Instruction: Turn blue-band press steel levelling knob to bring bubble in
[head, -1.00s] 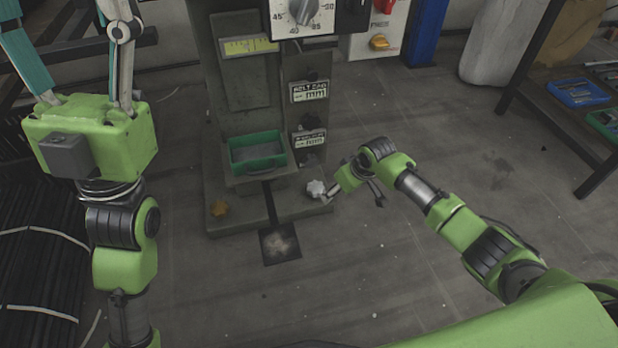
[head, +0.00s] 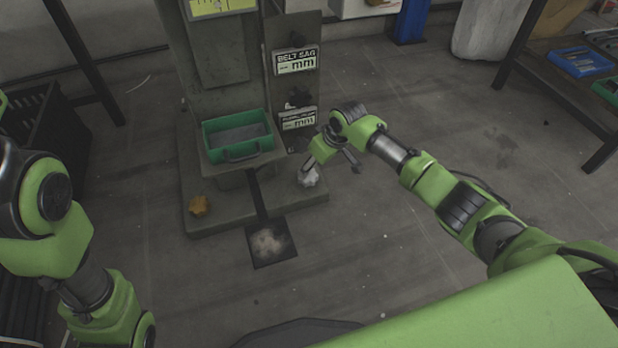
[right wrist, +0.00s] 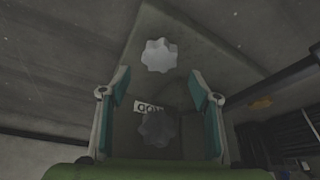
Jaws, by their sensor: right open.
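The steel levelling knob (head: 308,176), a pale lobed knob, sits at the right front of the grey press base (head: 220,222). It also shows in the right wrist view (right wrist: 158,55), beyond the fingertips. My right gripper (head: 329,164) is open at the knob, partly overlapping it in the head view. In the right wrist view its teal-lined fingers (right wrist: 160,92) stand apart with nothing clamped between them; contact with the knob cannot be told. A brass-coloured knob (head: 199,205) is at the base's left front. No bubble or blue band shows clearly. My left gripper is out of view.
A green tray (head: 238,151) sits on the press front above a dark floor plate (head: 270,244). A darker lobed knob (right wrist: 156,128) shows lower in the right wrist view. A bench (head: 570,100) stands right. Floor right of the press is clear.

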